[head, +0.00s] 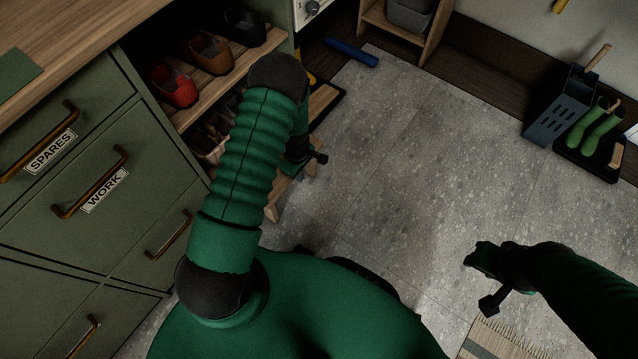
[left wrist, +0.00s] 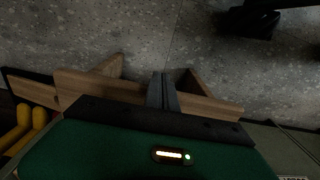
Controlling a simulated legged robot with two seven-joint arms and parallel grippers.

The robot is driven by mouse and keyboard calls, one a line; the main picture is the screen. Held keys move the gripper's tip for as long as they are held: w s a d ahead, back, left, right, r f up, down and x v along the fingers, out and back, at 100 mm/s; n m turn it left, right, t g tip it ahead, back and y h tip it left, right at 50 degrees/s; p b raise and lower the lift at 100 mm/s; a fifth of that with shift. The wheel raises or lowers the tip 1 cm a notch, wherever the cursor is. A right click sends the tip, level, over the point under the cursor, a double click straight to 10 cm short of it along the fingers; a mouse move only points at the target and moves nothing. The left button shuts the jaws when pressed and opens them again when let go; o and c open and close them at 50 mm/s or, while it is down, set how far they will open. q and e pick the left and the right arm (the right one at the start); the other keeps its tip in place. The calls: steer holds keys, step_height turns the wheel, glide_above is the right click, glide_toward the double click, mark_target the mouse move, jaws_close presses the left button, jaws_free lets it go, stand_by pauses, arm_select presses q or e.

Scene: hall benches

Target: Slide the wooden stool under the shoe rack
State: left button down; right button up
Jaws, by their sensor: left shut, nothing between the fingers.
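The wooden stool (head: 272,212) shows only in part in the head view, with a leg and edge out beside the rack front; my left arm hides much of it. In the left wrist view the stool (left wrist: 215,105) shows as a wooden bar with splayed legs. The shoe rack (head: 232,72) has slatted shelves with shoes. My left gripper (head: 298,158) is low by the stool. Its fingers (left wrist: 162,88) are together and empty, overlapping the stool's bar; I cannot tell whether they touch. My right gripper (head: 482,262) is over the floor, away from the stool; its jaw is unclear.
Green drawers (head: 85,195) stand left of the rack. A dark tray (head: 338,88) with a wooden slat lies beyond the stool. A blue object (head: 351,52) lies on the floor. A boot tray (head: 588,160) is at right, a fringed mat (head: 497,340) in front. The middle floor is clear.

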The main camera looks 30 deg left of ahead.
arm_select(q)
steer(key=a, duration=0.8)
steer(key=w+a, duration=0.1)
steer(key=a, duration=0.3)
steer(key=shift+a, duration=0.25)
steer(key=shift+d, duration=0.1)
